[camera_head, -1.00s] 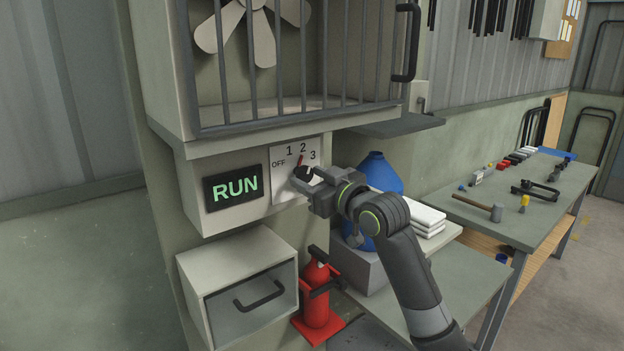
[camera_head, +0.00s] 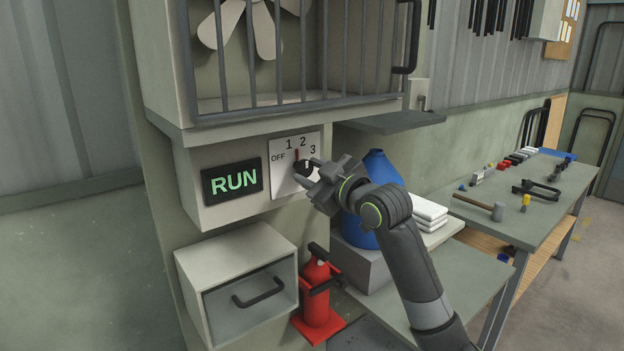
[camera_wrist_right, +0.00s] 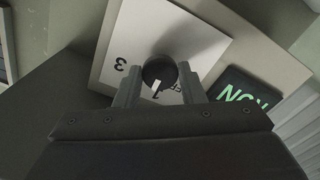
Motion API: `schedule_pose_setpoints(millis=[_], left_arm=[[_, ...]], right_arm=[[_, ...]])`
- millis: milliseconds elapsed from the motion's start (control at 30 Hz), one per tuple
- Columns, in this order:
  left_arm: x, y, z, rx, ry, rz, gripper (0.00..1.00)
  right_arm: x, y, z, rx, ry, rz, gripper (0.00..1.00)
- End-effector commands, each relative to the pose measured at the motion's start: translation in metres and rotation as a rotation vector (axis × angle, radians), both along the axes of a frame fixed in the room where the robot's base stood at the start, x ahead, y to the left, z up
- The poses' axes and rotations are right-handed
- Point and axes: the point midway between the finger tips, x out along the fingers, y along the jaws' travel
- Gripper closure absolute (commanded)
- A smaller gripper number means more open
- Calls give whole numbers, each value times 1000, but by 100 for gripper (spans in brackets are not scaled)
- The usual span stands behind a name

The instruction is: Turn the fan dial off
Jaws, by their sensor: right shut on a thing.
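The fan dial (camera_head: 301,166) is a dark round knob on a white plate (camera_head: 285,187) marked OFF, 1, 2 and 3. My right gripper (camera_head: 310,171) is shut on the dial, with the wrist rolled. In the right wrist view the two fingers sit on either side of the dial (camera_wrist_right: 160,72), and part of the plate is hidden behind the gripper. The green RUN display (camera_head: 233,185) is lit left of the plate. The fan (camera_head: 248,28) is behind the bars above. My left gripper is not in view.
A drawer with a dark handle (camera_head: 258,292) is below the dial. A red extinguisher (camera_head: 316,292) stands beside it. A blue container (camera_head: 378,170) and white stack (camera_head: 429,213) are behind my right arm. A workbench (camera_head: 530,205) with tools is at right.

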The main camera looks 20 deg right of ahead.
Motion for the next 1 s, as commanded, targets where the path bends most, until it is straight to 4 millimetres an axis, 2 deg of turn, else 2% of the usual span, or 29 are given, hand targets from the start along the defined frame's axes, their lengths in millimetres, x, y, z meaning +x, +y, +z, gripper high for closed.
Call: schedule_pose_setpoints(millis=[500, 1000], left_arm=[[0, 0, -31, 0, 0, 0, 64], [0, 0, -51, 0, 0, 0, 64]], right_arm=[[0, -1, -3, -461, -165, 0, 87], [1, -1, -1, -843, -304, 1, 87]])
